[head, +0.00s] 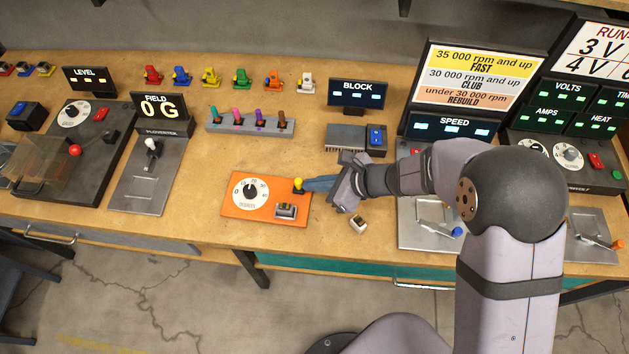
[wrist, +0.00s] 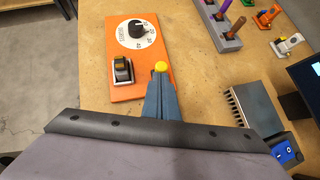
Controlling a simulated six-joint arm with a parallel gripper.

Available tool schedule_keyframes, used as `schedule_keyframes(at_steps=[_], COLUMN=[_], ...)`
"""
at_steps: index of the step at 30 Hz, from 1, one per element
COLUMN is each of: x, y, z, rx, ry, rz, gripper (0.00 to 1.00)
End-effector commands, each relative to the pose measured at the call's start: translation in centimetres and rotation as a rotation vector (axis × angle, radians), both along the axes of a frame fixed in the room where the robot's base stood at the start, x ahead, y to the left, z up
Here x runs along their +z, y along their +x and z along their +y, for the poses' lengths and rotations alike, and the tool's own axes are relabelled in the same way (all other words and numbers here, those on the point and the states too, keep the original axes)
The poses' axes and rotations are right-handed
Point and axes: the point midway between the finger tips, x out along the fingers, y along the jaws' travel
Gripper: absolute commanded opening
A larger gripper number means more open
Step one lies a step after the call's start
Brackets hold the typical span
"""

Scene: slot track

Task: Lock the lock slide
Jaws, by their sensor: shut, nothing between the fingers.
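An orange panel (head: 232,205) lies on the bench, with a round minutes dial (head: 250,191), a metal-framed switch (head: 285,210) and a yellow-topped knob (head: 298,184) at its right edge. No part is labelled as the lock slide, so I cannot tell which it is. My gripper (head: 308,184) is shut and empty, its blue fingers pointing left at the yellow knob. In the wrist view the fingertips (wrist: 161,80) are right by the yellow knob (wrist: 160,66) and hide its lower part. I cannot tell whether they touch it.
A small loose metal-and-cream part (head: 358,224) lies right of the panel, below my gripper. A finned block with a blue switch (head: 375,137) stands behind my gripper. A grey rack of coloured pegs (head: 250,127) is behind the panel. Bare bench lies left of the panel.

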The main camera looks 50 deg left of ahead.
Motion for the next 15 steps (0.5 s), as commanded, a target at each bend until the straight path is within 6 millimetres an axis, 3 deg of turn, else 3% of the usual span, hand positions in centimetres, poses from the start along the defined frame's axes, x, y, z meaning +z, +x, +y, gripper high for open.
schedule_keyframes(at_steps=[8, 15], x=[-0.1, -0.2], y=[-0.1, -2.0], z=[0.1, 2.2], rx=[0.001, 0.003], ry=[0.000, 0.002], rz=[-0.001, -0.001], gripper=[0.00, 0.00])
